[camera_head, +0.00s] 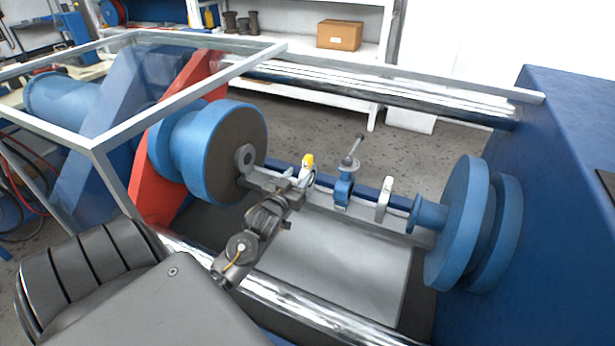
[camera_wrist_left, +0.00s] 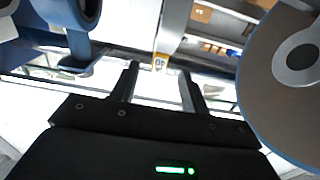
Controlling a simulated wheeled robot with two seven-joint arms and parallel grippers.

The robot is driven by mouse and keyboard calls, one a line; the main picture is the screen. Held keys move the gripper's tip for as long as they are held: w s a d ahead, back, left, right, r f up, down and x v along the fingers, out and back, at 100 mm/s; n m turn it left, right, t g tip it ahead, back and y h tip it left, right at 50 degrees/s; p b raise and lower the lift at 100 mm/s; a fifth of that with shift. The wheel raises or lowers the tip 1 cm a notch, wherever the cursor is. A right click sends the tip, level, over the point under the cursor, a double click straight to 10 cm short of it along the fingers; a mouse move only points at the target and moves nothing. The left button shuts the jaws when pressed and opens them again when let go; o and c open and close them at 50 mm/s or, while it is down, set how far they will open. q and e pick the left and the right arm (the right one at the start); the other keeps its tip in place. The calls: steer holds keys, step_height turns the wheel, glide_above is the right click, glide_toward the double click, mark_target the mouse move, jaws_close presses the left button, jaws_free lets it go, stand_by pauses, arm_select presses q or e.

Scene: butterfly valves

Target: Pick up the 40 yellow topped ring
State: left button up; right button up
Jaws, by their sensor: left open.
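The yellow topped ring (camera_head: 307,161) stands upright near the middle of the bench in the head view, just beyond my left gripper (camera_head: 296,184). Its yellow top shows in the left wrist view (camera_wrist_left: 160,63), with a marking that looks like 40. There it lies between the tips of my left gripper (camera_wrist_left: 158,76), slightly ahead of them. The gripper is open and its fingers hide part of the ring in the head view. I cannot tell whether a finger touches it. My right gripper is not in view.
A blue valve with a lever (camera_head: 343,190) and a white ring (camera_head: 384,198) stand just right of the yellow topped ring. Large blue flanges stand at left (camera_head: 225,150) and right (camera_head: 462,225). Steel rods (camera_head: 370,84) run along the machine. The grey plate (camera_head: 340,265) in front is bare.

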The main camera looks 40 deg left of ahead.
mark_target(310, 158)
arm_select(q)
steer(key=x, duration=0.4)
steer(key=shift+w, duration=0.1)
steer(key=shift+w+r, duration=0.1)
steer(key=shift+w, duration=0.1)
steer(key=x, duration=0.4)
steer(key=shift+w+a, duration=0.15)
steer(key=shift+a, duration=0.1)
steer(key=shift+w+r, duration=0.1)
steer(key=shift+w, duration=0.05)
steer(key=shift+c, duration=0.4)
steer(key=c, duration=0.5)
jaws_close()
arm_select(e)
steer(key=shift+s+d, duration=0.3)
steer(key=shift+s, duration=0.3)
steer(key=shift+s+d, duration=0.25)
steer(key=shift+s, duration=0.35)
